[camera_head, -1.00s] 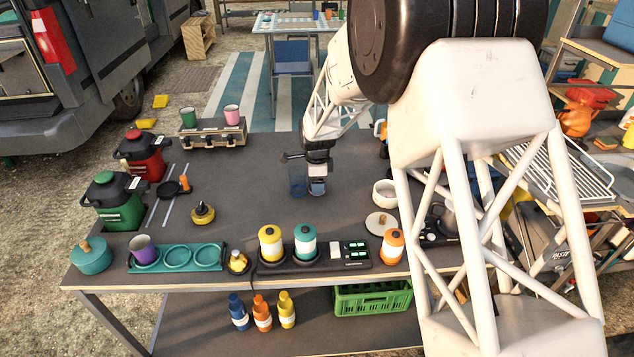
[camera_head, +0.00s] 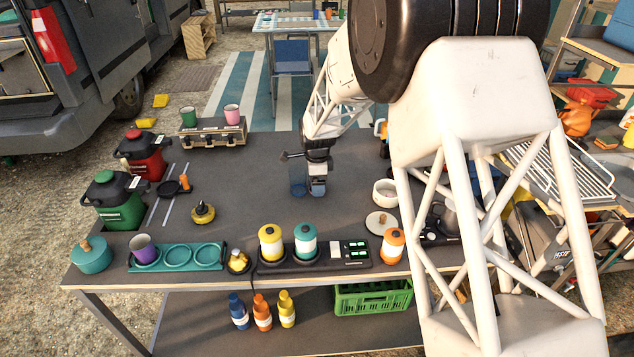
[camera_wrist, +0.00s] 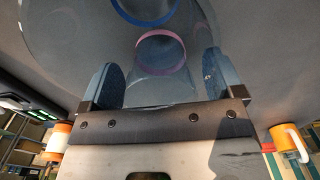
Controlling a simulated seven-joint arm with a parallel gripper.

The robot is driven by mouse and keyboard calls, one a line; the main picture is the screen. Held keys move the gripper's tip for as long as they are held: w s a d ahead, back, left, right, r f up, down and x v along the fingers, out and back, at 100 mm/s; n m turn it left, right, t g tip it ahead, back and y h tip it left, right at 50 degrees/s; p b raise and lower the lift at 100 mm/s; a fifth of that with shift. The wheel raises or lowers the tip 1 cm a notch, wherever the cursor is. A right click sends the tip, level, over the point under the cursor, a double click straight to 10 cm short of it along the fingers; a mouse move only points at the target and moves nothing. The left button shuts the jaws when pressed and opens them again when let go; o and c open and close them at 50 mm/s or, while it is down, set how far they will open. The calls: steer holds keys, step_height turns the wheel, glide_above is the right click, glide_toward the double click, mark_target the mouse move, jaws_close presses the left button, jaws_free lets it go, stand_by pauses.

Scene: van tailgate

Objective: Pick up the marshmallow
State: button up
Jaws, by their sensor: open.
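My gripper (camera_head: 318,190) points down over the middle of the dark table, just right of a clear blue tumbler (camera_head: 297,180). In the wrist view its two blue-padded fingers (camera_wrist: 160,80) stand apart. Between and beyond them is clear, see-through ware with a pinkish ring (camera_wrist: 160,35) and a blue rim (camera_wrist: 148,20). I cannot tell whether the fingers touch it. I cannot make out a marshmallow in either view; it may be hidden by the gripper or too small to tell.
A white bowl (camera_head: 385,192) and a round lid (camera_head: 380,223) lie to the right. A yellow-and-black pot (camera_head: 203,212) stands left. Bottles and a teal tray (camera_head: 205,257) line the front edge. The table left of the tumbler is mostly clear.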

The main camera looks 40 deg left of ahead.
step_height(320, 180, up, 12)
stand_by(0.6)
steer(key=shift+f, duration=0.1)
stand_by(0.8)
